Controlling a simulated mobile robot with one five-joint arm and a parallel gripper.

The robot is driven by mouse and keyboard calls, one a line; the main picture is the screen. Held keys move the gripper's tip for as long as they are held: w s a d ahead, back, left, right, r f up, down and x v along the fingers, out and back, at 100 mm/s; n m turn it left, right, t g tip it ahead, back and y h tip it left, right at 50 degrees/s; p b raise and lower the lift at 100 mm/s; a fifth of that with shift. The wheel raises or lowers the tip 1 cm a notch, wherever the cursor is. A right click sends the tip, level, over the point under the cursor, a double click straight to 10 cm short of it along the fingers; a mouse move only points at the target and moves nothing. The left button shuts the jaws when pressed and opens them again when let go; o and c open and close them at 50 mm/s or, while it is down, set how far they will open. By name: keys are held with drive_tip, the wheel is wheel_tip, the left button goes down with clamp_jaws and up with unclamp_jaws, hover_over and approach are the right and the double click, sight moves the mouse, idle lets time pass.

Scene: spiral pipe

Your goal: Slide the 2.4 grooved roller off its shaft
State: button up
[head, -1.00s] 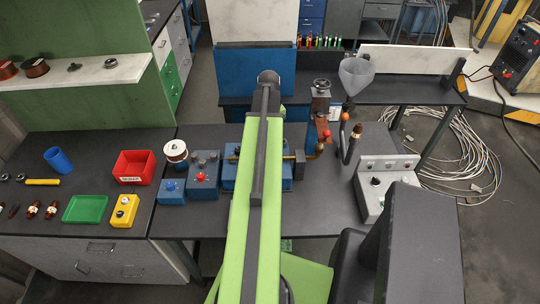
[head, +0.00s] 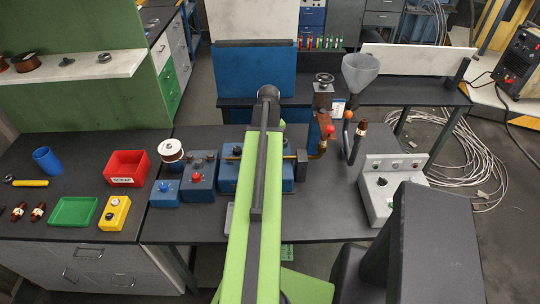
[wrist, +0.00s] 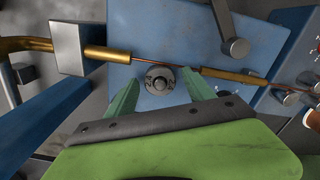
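The grooved roller (wrist: 159,80) is a small grey metal disc with a darker centre and markings too small to read. It sits on the face of a blue machine plate (wrist: 190,30) in the wrist view. A copper-coloured wire runs just past its edge, between two brass tubes (wrist: 108,53) (wrist: 235,76). My gripper (wrist: 160,84) has two green fingers, spread apart, one on each side of the roller. I cannot tell whether either touches it. In the head view my arm hides the roller and gripper; the blue machine (head: 228,178) shows partly beside it.
A spool (head: 171,150), blue control boxes (head: 197,182), a red bin (head: 127,168), a green tray (head: 73,211) and a yellow box (head: 114,213) are to the left. A funnel (head: 360,72) and a grey control panel (head: 383,185) are to the right.

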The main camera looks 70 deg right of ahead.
drive_tip(key=c, duration=1.3)
drive_tip(key=shift+r+p, duration=3.2)
drive_tip(key=shift+r, duration=0.05)
clamp_jaws()
